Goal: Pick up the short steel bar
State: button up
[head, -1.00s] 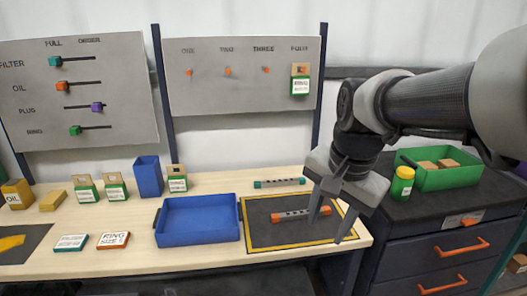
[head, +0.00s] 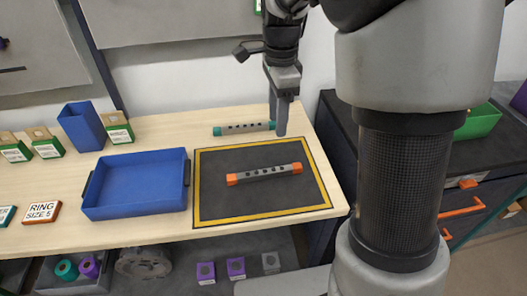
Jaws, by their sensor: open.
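A grey steel bar with teal ends and dark holes (head: 243,128) lies on the wooden table behind the mat. A similar grey bar with orange ends (head: 264,173) lies on the dark mat, slightly tilted in the picture. I cannot tell for sure which bar is the shorter. My gripper (head: 281,130) points down at the right end of the teal-ended bar and overlaps that end in the picture. It is seen edge-on, one finger hiding the other. It is open, and nothing shows held in it. Whether it touches the bar is unclear.
The yellow-bordered dark mat (head: 212,205) lies at the table's right side. A blue tray (head: 137,209) is left of it, with a blue bin (head: 82,128) and green-white boxes (head: 118,130) behind. My arm covers much of the right side, partly hiding a green crate (head: 481,121).

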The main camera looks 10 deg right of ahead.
jog(key=b, duration=0.2)
send_over(278, 169)
jog(key=f, duration=1.2)
jog(key=shift+w+a, duration=0.2)
jog(key=shift+a, duration=0.15)
jog(key=shift+s+d+f+b, duration=0.15)
jog(key=shift+d+f+b, duration=0.1)
jog(key=shift+f, duration=1.15)
jog(key=shift+s+d+f+b, duration=0.1)
jog(key=shift+f+b, duration=0.15)
jog(key=shift+f, duration=1.1)
jog(key=shift+c, duration=0.2)
grip_shut()
